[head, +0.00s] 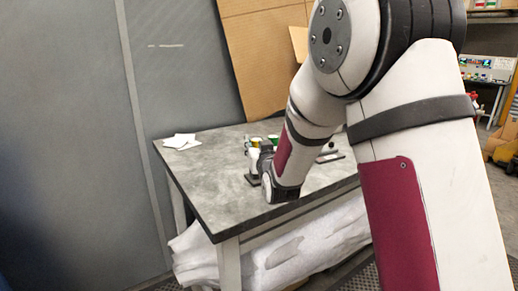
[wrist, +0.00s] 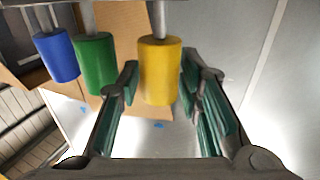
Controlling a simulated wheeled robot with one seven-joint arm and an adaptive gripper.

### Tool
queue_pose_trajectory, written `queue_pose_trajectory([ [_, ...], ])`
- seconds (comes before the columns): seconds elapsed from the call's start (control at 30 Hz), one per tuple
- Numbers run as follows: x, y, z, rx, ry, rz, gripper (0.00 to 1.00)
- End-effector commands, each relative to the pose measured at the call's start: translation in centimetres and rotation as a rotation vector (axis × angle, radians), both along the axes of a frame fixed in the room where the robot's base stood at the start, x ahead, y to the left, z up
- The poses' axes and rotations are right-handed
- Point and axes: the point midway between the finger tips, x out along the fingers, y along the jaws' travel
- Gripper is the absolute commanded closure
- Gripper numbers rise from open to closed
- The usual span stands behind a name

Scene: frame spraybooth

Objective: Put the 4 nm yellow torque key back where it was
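The yellow torque key (wrist: 160,72) shows in the wrist view as a yellow cylinder with a grey shaft running to the top edge. My gripper (wrist: 160,62) has one finger on each side of it, and the fingertips look closed against its handle. A green key (wrist: 95,65) and a blue key (wrist: 57,57) stand in a row to its left, apart from it. In the head view, small yellow (head: 256,141) and green (head: 273,141) handles show on the table, partly hidden by my arm. What the yellow key's shaft end rests in is out of view.
The grey table (head: 205,170) has clear room at its left and front. White papers (head: 181,141) lie at its back left corner. Cardboard (head: 262,55) leans behind it against the grey wall (head: 65,120). A dark object (head: 330,156) lies right of my wrist.

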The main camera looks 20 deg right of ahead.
Motion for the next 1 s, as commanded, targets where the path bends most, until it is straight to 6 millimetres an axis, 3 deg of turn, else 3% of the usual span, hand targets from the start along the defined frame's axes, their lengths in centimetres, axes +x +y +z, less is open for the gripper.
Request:
queue_pose_trajectory([
  [0.17,-1.7,0.1,0.2,0.0,0.001,0.0,0.67],
  [0.6,-10.2,0.5,0.2,0.0,0.0,0.001,0.67],
  [0.8,-11.8,0.5,0.2,0.0,0.0,0.001,0.67],
  [1.0,-12.0,0.5,0.2,0.0,0.003,0.001,0.67],
])
